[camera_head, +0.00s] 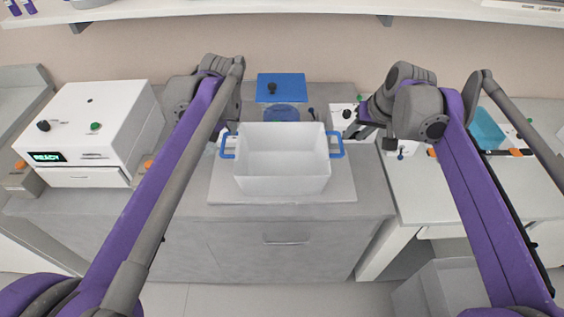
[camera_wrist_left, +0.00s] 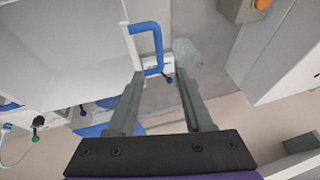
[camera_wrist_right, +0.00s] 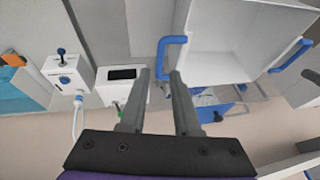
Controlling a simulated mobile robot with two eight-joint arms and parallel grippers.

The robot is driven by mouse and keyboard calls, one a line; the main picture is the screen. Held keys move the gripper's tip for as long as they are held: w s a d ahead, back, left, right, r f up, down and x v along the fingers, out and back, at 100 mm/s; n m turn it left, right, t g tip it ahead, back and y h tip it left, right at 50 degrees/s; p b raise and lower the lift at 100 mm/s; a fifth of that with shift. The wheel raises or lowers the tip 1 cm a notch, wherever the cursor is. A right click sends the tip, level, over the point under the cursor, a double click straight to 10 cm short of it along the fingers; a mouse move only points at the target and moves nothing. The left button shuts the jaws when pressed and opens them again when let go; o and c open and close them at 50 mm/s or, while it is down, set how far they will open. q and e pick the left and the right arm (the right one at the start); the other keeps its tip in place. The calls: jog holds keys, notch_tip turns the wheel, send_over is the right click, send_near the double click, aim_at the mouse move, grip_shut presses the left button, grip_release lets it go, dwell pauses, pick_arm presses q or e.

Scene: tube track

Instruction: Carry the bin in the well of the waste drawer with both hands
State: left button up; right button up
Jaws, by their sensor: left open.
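The white bin (camera_head: 282,180) has blue side handles and stands upright and empty-looking on a grey surface. Its left handle (camera_wrist_left: 158,42) lies ahead of my left gripper (camera_wrist_left: 160,74), with its lower end in line with the gap between the open fingers. I cannot tell if they touch. In the head view, that gripper is mostly hidden behind its arm beside the left handle (camera_head: 226,145). My right gripper (camera_wrist_right: 159,72) has its fingers apart, with the right handle (camera_wrist_right: 163,56) ahead of the gap; in the head view it is just right of that handle (camera_head: 338,145).
A white machine (camera_head: 95,125) with a READY display stands on the left counter. Behind the bin is a blue device (camera_head: 281,88). Small white boxes stand behind right, and a teal tray (camera_head: 487,130) is at the right. A shelf (camera_head: 300,10) runs above.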

aim_at(224, 140)
pick_arm(q)
jog(key=x, duration=0.9)
jog(key=shift+w+a+f, duration=0.1)
jog(key=shift+f, duration=0.05)
pick_arm(e)
jog(key=x, duration=0.9)
jog(key=shift+w+a+f, duration=0.1)
jog(key=shift+f, duration=0.05)
pick_arm(q)
jog(key=c, duration=0.6)
pick_arm(e)
grip_shut()
pick_arm(q)
grip_shut()
